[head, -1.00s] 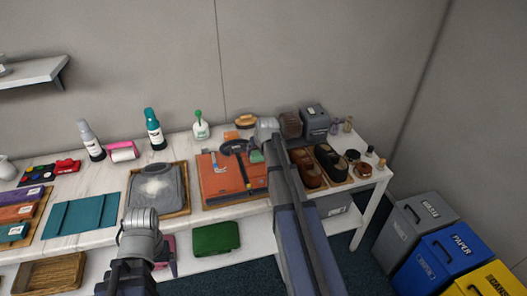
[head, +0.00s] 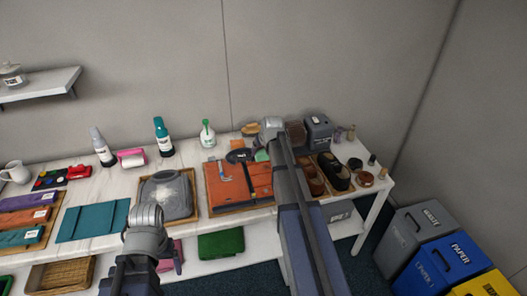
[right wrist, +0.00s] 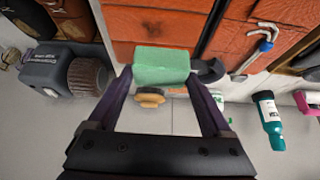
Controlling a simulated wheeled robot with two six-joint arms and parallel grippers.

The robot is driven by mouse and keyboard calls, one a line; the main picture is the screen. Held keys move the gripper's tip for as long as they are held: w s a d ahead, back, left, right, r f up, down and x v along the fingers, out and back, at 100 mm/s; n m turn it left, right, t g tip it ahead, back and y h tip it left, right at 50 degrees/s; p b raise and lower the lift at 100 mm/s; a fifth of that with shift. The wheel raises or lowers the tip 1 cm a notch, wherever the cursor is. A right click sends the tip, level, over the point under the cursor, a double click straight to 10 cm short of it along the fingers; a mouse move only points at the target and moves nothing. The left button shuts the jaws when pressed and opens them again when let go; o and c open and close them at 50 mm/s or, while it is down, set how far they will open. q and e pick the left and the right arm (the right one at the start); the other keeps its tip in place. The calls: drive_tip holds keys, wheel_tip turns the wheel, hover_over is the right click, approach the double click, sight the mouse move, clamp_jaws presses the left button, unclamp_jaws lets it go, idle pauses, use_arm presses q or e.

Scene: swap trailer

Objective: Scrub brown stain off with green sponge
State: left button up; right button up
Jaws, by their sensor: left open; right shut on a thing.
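My right gripper (head: 256,158) is shut on the green sponge (right wrist: 160,66), which sits between its fingertips in the right wrist view. In the head view the sponge (head: 262,155) is by the far right part of an orange leather piece (head: 225,185) with a dark strap, lying on a wooden tray. I cannot tell whether the sponge touches the leather. My left gripper (head: 147,222) is open near the table's front edge, below a grey garment with a pale patch (head: 168,190).
Brown and black shoes (head: 333,171) and a grey box (head: 318,132) are right. A teal cloth (head: 92,220) lies left.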

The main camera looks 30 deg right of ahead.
sight(263, 153)
drive_tip(key=shift+r, duration=0.3)
wheel_tip(263, 153, up, 3)
drive_tip(key=p, duration=0.3)
drive_tip(key=shift+f, duration=0.1)
drive_tip(key=shift+f, duration=0.15)
idle(0.3)
